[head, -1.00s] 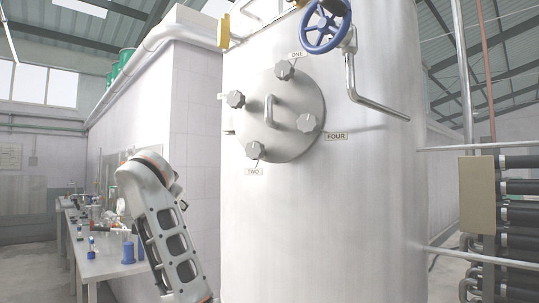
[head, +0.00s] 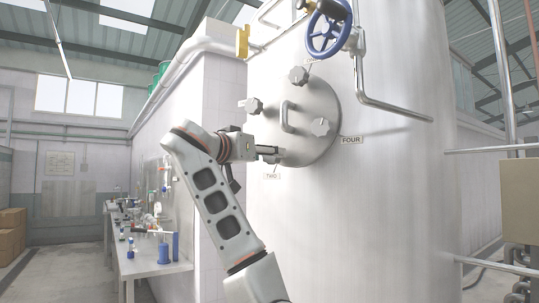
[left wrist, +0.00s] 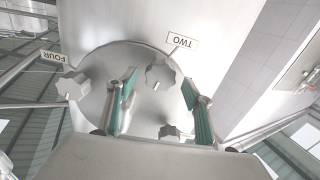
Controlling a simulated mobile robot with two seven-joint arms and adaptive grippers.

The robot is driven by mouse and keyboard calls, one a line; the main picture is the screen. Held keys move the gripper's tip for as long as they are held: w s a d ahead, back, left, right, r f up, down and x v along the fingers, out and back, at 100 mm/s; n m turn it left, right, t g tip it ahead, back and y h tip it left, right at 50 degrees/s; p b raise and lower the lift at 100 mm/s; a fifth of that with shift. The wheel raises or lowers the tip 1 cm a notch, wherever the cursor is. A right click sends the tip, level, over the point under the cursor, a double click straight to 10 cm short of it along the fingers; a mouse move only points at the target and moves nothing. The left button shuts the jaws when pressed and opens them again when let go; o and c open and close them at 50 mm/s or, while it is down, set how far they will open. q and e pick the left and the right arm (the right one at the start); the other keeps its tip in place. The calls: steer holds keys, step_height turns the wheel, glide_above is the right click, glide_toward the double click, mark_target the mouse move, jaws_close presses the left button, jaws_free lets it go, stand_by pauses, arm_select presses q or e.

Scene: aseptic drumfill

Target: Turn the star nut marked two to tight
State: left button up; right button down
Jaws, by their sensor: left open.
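The star nut marked two (left wrist: 160,75) is a grey lobed knob at the rim of the round steel hatch (left wrist: 100,62), beside its "TWO" label (left wrist: 182,41). In the head view the label (head: 272,176) shows below my left gripper (head: 277,154), which covers most or all of that nut. In the left wrist view my left gripper (left wrist: 160,78) is open, with one green-lined finger on each side of the nut. Gaps show between nut and fingers. Whether the fingertips reach its depth is unclear. My right gripper is not in view.
The hatch also carries the nut marked four (head: 320,126), an upper nut (head: 299,75), a left nut (head: 253,106) and a bar handle (head: 286,117). A blue handwheel (head: 329,30) and bent pipe hang above right. A cluttered bench (head: 155,265) stands left.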

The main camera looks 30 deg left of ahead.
arm_select(q)
steer(key=shift+w+a, duration=0.1)
steer(key=shift+w, duration=1.05)
steer(key=c, duration=1.1)
